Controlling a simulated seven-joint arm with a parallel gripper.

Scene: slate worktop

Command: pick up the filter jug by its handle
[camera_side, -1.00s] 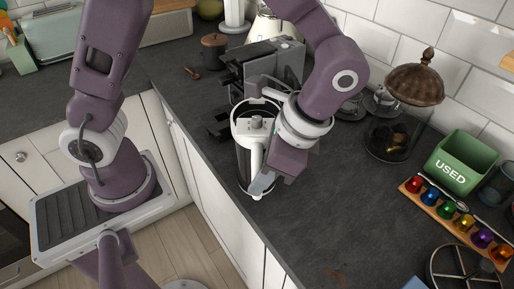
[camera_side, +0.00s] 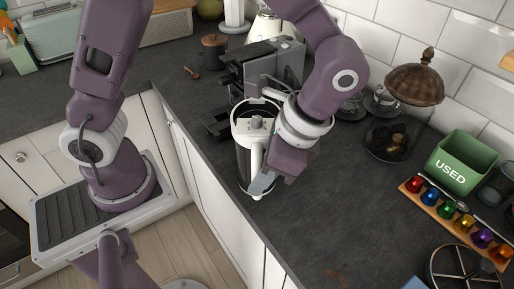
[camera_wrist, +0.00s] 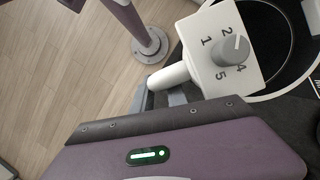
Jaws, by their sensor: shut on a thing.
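The filter jug (camera_side: 243,157) stands upright near the front edge of the worktop, with a white rim and lid and a dark see-through body. In the wrist view its white lid (camera_wrist: 216,68) carries a grey dial with numbers. Its white handle (camera_side: 256,158) faces my gripper and also shows in the wrist view (camera_wrist: 168,76). My gripper (camera_side: 262,183) is shut on the handle, low on the jug's near side. The fingertips are partly hidden behind my gripper's body in the wrist view. I cannot tell whether the jug's base touches the worktop.
A grey coffee machine (camera_side: 262,72) stands just behind the jug. A glass jar with a brown lid (camera_side: 413,82), a green "USED" bin (camera_side: 460,163) and a wooden capsule rack (camera_side: 455,222) are to the right. Worktop between is clear.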

